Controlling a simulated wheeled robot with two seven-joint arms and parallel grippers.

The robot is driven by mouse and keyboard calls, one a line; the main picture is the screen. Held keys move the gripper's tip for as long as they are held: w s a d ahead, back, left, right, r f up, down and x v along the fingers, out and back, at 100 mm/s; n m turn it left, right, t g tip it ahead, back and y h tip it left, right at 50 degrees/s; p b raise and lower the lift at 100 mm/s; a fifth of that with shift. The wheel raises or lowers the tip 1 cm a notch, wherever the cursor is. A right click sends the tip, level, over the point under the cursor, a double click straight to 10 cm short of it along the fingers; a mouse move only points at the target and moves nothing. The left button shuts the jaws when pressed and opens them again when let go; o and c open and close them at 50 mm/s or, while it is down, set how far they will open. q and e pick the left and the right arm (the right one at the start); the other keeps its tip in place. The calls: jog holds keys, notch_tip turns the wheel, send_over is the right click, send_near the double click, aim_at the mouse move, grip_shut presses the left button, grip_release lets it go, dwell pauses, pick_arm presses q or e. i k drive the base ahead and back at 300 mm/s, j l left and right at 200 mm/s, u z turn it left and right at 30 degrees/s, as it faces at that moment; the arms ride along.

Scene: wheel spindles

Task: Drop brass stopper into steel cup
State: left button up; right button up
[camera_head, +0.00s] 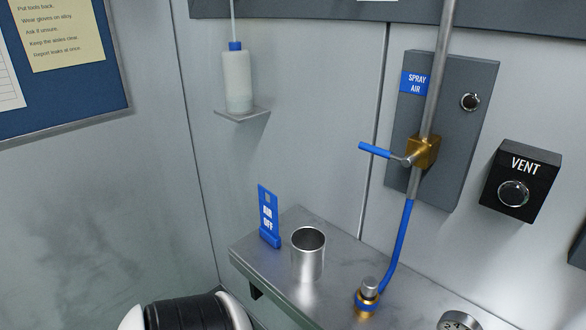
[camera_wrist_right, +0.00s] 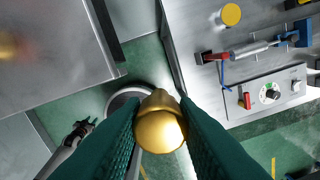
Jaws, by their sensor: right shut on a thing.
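The steel cup (camera_head: 308,258) is an open, upright metal cylinder on the small steel shelf in the head view. The brass stopper (camera_wrist_right: 159,127) is a rounded gold piece, seen end-on in the right wrist view. My right gripper (camera_wrist_right: 160,112) is shut on it, with a dark ribbed finger on each side. Neither gripper shows in the head view, so the distance from the stopper to the cup cannot be told. The cup cannot be made out in the right wrist view.
A blue "AIR OFF" tag (camera_head: 269,217) stands just left of the cup. A brass fitting (camera_head: 368,298) with a blue hose (camera_head: 398,245) is to its right. The steel shelf (camera_head: 340,262) is bare between them. Below the stopper, green floor (camera_wrist_right: 145,60) shows between metal surfaces.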

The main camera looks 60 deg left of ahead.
aim_at(311, 269)
jog(key=k+u, duration=0.15)
jog(key=u, duration=0.35)
jog(key=k+u, duration=0.15)
jog(key=u, duration=0.35)
